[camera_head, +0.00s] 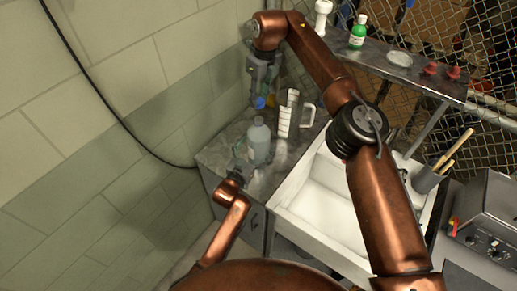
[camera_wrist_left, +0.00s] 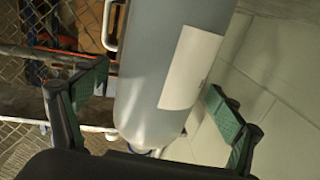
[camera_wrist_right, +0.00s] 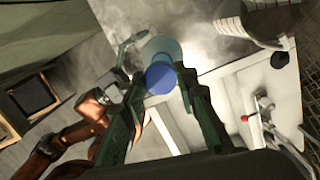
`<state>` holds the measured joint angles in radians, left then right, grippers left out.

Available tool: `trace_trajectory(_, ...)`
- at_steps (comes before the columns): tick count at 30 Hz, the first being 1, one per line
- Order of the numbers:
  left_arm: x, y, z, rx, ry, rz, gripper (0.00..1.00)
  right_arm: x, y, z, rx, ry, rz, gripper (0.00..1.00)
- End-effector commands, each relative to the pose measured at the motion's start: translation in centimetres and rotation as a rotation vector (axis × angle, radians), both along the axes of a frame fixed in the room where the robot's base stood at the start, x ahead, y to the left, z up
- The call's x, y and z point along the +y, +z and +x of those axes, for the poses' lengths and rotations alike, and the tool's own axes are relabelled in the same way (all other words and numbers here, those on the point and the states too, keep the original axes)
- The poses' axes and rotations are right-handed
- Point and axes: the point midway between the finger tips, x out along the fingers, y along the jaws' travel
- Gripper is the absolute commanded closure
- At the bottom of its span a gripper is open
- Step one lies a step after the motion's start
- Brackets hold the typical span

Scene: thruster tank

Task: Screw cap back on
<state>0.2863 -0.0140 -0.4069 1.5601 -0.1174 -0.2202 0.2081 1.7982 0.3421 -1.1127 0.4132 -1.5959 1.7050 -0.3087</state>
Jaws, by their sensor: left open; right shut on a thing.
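A grey-blue bottle (camera_head: 258,142) with a white label stands upright on the metal counter at the wall. It fills the middle of the left wrist view (camera_wrist_left: 170,70). My left gripper (camera_head: 243,165) is low beside the bottle; its open fingers lie on both sides of it, with a visible gap at the right finger. My right gripper (camera_head: 262,92) points down above the bottle, shut on a blue cap (camera_wrist_right: 160,77). In the head view the cap (camera_head: 259,102) is over the bottle's neck, apparently apart from it. The bottle top is partly hidden behind the cap in the right wrist view.
A marked white jug (camera_head: 285,120) stands close to the right of the bottle. A white sink (camera_head: 325,200) lies further right. The tiled wall (camera_head: 120,95) closes off the left.

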Motion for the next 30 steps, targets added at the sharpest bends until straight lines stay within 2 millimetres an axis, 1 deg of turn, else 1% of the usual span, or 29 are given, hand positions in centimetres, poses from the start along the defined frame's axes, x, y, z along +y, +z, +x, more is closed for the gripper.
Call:
trace_trajectory(4, -0.29, 0.01, 0.54, 0.000, 0.000, 0.000, 0.13, -0.01, 0.00, 0.00, 0.000, 0.000, 0.000, 0.80)
trace_trajectory(12, -0.29, 0.02, 0.57, 0.000, 0.000, 0.000, 0.13, 0.00, -0.01, 0.00, 0.000, 0.000, 0.000, 0.80)
trace_trajectory(30, -0.25, 0.00, 0.56, 0.000, 0.000, 0.000, 0.54, 0.03, 0.00, 0.00, 0.000, 0.000, 0.000, 0.80)
